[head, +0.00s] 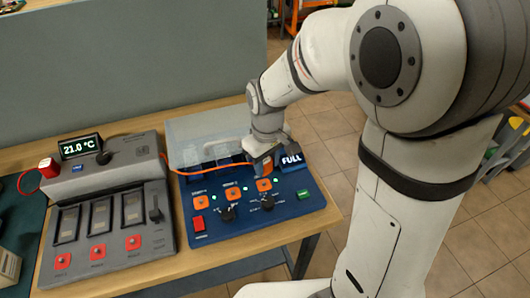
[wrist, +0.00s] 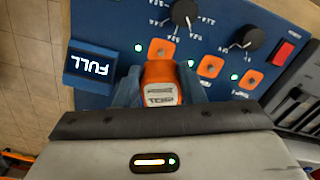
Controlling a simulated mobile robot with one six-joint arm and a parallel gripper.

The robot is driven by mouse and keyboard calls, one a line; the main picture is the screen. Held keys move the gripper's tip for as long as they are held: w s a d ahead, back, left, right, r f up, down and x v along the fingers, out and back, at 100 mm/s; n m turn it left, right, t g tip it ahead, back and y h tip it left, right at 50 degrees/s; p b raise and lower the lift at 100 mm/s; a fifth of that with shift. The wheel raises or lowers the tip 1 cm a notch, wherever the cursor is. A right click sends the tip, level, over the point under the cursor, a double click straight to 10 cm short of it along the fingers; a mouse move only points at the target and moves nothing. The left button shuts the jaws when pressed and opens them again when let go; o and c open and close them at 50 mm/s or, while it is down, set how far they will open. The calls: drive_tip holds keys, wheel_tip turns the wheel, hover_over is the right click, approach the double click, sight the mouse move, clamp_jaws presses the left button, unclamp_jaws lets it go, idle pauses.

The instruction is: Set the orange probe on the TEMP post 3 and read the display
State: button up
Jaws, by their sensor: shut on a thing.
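My gripper (head: 264,158) is shut on the orange probe (wrist: 160,86), whose end cap reads TEMP in the wrist view. It holds the probe over the blue panel (head: 290,213), beside the orange square post at the row's right end (head: 264,185), which also shows in the wrist view (wrist: 162,48). The probe's tip is hidden, so I cannot tell whether it touches anything. An orange cable (head: 205,172) runs from the grey meter (head: 130,182) to the probe. The meter's display (head: 79,147) reads 21.0 °C. Post numbers are too small to read.
Two more orange posts (head: 232,193) (head: 201,202) sit left of it. Black knobs (head: 227,212) and a red switch (head: 198,224) are in front. A FULL screen (head: 291,160) stands right of my gripper. A red probe (head: 48,168) rests at the meter's left.

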sight(267, 162)
drive_tip(key=shift+f+b, duration=2.05)
drive_tip(key=shift+f, duration=0.75)
drive_tip(key=shift+s+f+b, duration=0.1)
drive_tip(key=shift+f+b, duration=0.4)
drive_tip(key=shift+f, duration=0.1)
drive_tip(key=o, duration=0.8)
drive_tip(key=shift+r+p, duration=4.2)
drive_tip(key=shift+r, duration=1.35)
